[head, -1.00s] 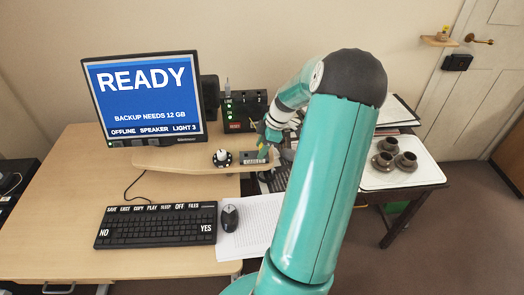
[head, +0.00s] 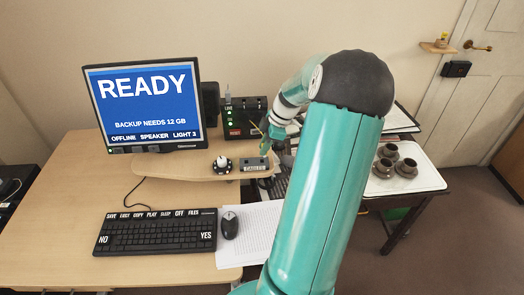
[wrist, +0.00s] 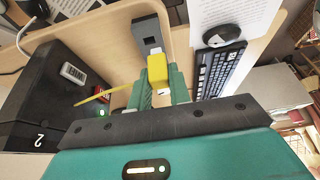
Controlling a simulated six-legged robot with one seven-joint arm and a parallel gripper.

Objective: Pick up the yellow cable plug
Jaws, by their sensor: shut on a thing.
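The yellow cable plug (wrist: 157,70) is between the green fingers of my gripper (wrist: 160,88) in the wrist view, and the fingers are shut on it. Its thin yellow cable (wrist: 92,98) runs off to the left. The grey cable holder (wrist: 148,36), marked CABLES, lies past the plug on the wooden shelf; it also shows in the head view (head: 254,165). In the head view my gripper (head: 276,136) is above and to the right of the holder. The plug is hard to make out there, partly hidden by my arm.
A black box with lights (head: 240,118) stands behind the holder. The monitor (head: 145,105) is to the left, with a keyboard (head: 157,231), a mouse (head: 229,225) and paper in front. A white tray with several brown cups (head: 432,180) is at the right.

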